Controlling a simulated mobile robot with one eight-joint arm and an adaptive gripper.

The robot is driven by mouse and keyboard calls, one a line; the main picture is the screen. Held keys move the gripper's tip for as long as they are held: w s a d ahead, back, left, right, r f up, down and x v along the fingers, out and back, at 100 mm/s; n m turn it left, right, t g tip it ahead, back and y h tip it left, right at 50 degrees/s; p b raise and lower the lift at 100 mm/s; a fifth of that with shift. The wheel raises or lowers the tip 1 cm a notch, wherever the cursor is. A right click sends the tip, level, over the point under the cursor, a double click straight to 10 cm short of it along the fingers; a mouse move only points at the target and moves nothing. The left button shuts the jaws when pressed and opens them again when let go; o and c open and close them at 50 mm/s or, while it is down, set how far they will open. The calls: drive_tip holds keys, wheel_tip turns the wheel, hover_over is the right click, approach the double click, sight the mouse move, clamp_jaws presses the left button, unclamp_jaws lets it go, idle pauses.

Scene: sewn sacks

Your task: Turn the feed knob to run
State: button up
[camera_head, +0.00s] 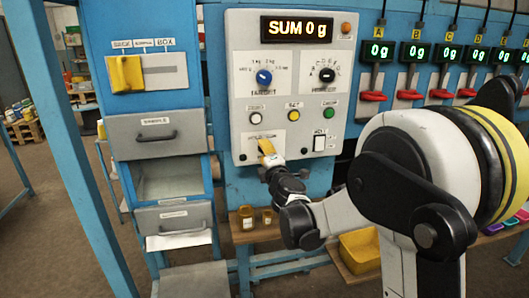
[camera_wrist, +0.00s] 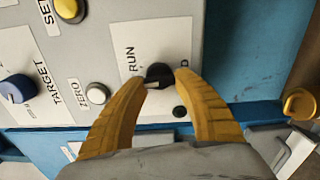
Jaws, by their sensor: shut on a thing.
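The feed knob (camera_wrist: 158,71) is a small black round knob on a white plate, with RUN printed beside it in the wrist view. A pale pointer mark shows at the knob's lower left edge; its exact direction is hard to tell. The yellow fingers of my gripper (camera_wrist: 164,78) are closed around the knob, one on each side. In the head view my gripper (camera_head: 268,150) is against the lower left part of the grey control panel (camera_head: 238,90), and its fingers hide the knob. A second label by the right finger is mostly covered.
Above the knob are a white button (camera_head: 256,118), a yellow button (camera_head: 293,115) and a green button (camera_head: 329,113). Blue TARGET (camera_head: 264,77) and black (camera_head: 327,75) dials sit higher, under the display (camera_head: 297,29) reading SUM 0 g.

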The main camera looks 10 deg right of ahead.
drive_tip(key=m, duration=0.3)
drive_tip(key=shift+r+m, duration=0.1)
drive_tip(key=shift+m, duration=2)
drive_tip(key=o, duration=1.2)
drive_tip(key=shift+c, duration=0.2)
drive_tip(key=s, duration=1.2)
